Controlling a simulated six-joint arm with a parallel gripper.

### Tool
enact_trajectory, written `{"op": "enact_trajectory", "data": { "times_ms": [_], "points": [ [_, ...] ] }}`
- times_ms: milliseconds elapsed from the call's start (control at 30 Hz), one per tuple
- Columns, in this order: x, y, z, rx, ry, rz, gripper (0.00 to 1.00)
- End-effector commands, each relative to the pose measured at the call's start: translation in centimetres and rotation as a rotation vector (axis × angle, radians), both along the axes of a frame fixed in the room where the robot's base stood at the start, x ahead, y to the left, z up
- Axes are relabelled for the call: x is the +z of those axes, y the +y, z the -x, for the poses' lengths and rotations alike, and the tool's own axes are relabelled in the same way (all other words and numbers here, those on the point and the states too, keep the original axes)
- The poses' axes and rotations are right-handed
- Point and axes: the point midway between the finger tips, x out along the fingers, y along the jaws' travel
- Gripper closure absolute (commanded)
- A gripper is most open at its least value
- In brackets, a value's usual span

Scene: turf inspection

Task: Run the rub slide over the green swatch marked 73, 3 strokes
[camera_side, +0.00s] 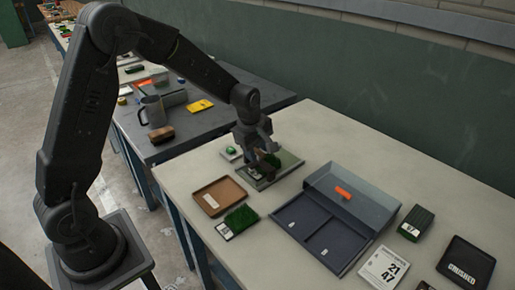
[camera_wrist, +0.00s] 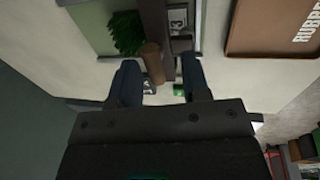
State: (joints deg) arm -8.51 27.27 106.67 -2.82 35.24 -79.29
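A green turf swatch (camera_wrist: 124,34) lies on a grey plate in the wrist view, with a white label (camera_wrist: 178,18) whose readable digit is a 3. The swatch also shows beneath my gripper in the side view (camera_side: 270,160). A grey bar (camera_wrist: 154,22), apparently the rub slide, crosses between swatch and label and partly hides the label. A brown round handle (camera_wrist: 152,62) stands at its near end. My gripper (camera_wrist: 160,78) has its fingers apart, one on each side of the handle. In the side view my gripper (camera_side: 262,145) is low over the plate.
A brown tray (camera_side: 220,207) and another labelled swatch (camera_side: 240,218) lie nearby. A blue two-part tray (camera_side: 318,234) with an orange piece (camera_side: 343,193) behind stands right. Beyond are a number card (camera_side: 384,268), a dark green block (camera_side: 415,222) and a black "CRUSHED" tray (camera_side: 466,262).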

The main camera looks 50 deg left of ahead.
Motion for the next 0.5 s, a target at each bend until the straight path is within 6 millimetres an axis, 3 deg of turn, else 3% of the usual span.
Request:
{"op": "enact_trajectory", "data": {
  "times_ms": [267, 500],
  "points": [
    [0.2, 0.0, -0.1, 0.0, -0.004, 0.0, 0.57],
    [3.6, 0.0, 0.5, 0.001, -0.01, -0.001, 0.57]
  ]
}}
